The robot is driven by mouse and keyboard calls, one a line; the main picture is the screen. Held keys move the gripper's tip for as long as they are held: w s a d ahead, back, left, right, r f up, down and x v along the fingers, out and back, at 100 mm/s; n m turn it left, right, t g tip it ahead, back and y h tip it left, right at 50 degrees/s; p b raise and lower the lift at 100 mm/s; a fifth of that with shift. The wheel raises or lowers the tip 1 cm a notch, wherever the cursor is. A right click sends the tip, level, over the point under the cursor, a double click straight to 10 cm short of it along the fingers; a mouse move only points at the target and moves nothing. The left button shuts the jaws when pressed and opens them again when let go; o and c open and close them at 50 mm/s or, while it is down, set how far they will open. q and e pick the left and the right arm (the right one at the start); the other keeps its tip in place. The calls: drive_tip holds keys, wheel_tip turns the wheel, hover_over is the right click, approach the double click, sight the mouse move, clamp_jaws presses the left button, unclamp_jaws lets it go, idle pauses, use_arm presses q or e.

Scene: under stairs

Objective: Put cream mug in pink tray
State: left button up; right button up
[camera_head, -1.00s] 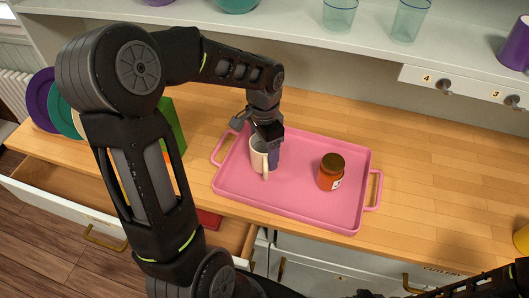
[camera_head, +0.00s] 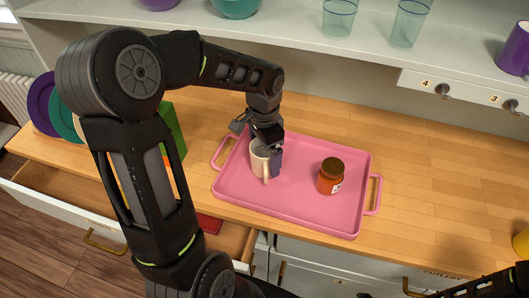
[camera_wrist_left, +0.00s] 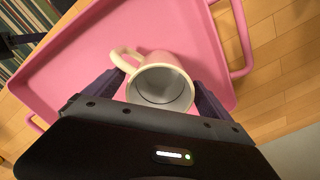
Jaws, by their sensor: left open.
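The cream mug (camera_head: 259,159) stands upright in the left part of the pink tray (camera_head: 300,211), its handle towards the front edge. In the left wrist view the mug (camera_wrist_left: 160,88) is seen from above and looks empty, with the tray (camera_wrist_left: 85,60) under it. My left gripper (camera_head: 268,155) is over the mug with its purple fingers spread on either side of it. In the left wrist view my left gripper (camera_wrist_left: 163,95) is open around the mug; I cannot tell whether a finger touches it.
A jar with a brown lid (camera_head: 330,178) stands in the right part of the tray. Plates (camera_head: 62,110) and a green box (camera_head: 173,130) stand at the left. An open drawer (camera_head: 60,185) is below.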

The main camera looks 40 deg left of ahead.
use_arm(q)
wheel_tip(320, 180, up, 12)
drive_tip(key=p, duration=0.5)
drive_tip(key=shift+f, duration=0.15)
